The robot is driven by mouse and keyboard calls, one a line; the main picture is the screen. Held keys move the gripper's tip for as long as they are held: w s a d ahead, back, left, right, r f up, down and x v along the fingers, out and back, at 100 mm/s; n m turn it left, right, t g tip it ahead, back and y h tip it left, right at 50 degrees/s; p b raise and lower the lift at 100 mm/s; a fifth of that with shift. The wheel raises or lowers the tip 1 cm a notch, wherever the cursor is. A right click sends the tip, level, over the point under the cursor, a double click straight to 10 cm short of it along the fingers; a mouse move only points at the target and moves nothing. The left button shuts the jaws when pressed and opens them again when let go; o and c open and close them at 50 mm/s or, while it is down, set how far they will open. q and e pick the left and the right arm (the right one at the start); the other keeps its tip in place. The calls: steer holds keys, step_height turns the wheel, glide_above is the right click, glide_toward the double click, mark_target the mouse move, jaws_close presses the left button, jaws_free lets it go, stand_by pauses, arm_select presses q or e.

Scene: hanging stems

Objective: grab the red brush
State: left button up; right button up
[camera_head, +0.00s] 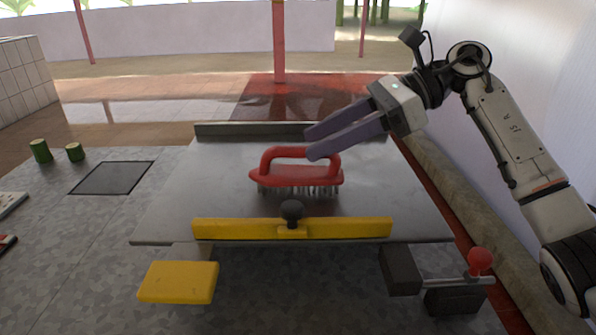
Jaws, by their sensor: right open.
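The red brush (290,174) has a red body with a raised arched handle and pale bristles underneath. It sits bristles down on a grey metal plate (180,215), near the middle of the view. My right gripper (313,144) comes in from the right with two long purple-grey fingers. It is open, and its fingertips are at the right end of the brush handle, overlapping it in the picture. I cannot tell whether they touch it. No part of the brush is clearly held. My left gripper is not in view.
A yellow bar (245,229) with a black knob (292,211) runs along the plate's front edge. A yellow block (178,282) and a red ball-topped lever (480,262) are in front. Green cylinders (41,151) stand at left. A white wall (510,70) rises at right.

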mark_target(296, 147)
steer(key=x, duration=0.5)
steer(key=shift+a+f, duration=0.1)
steer(key=shift+c, duration=0.2)
jaws_close()
